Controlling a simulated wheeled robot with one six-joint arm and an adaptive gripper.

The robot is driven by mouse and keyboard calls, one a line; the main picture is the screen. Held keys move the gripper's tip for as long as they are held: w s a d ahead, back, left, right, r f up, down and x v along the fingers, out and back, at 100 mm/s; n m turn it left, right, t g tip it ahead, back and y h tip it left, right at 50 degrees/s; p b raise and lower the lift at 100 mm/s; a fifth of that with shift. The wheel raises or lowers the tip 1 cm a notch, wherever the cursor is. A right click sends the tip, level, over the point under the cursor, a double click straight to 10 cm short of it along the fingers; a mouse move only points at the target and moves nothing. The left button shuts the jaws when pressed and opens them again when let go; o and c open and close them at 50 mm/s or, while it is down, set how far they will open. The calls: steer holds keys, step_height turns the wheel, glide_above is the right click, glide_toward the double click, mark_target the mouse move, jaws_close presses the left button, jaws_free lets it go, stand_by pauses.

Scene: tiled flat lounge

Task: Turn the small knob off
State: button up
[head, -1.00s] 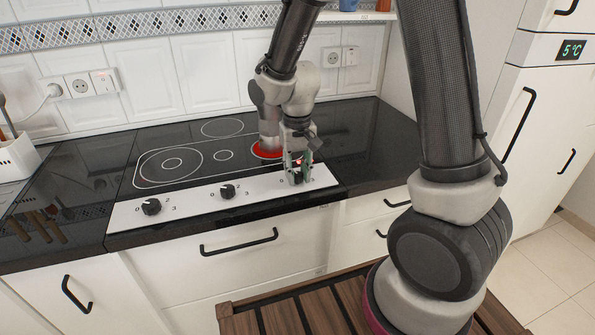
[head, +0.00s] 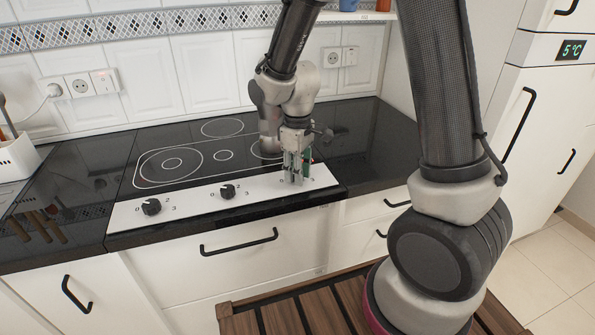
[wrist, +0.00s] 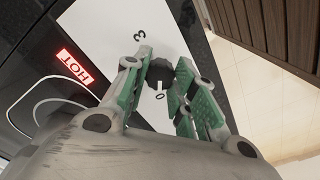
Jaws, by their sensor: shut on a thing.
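The white hob control panel (head: 265,188) carries three black knobs in a row. My gripper (head: 294,182) is down at the right-hand knob, which it hides in the head view. In the wrist view my gripper's green-padded fingers (wrist: 163,66) are shut on this black knob (wrist: 159,72), one on either side. The knob's white mark lines up with the "0" printed beside it. The burner ring (head: 262,155) behind the gripper shows no red glow. A red "HOT" sign (wrist: 73,68) is lit on the black glass.
The left knob (head: 151,206) and middle knob (head: 228,191) stand clear of my gripper. The black cooktop (head: 190,150) holds no pans. A white drawer front with a black handle (head: 240,243) lies below. A wooden slatted surface (head: 290,318) is in front.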

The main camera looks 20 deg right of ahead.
steer(key=shift+n, duration=0.3)
steer(key=o, duration=1)
steer(key=shift+o, duration=0.2)
step_height(320, 180, up, 12)
stand_by(0.3)
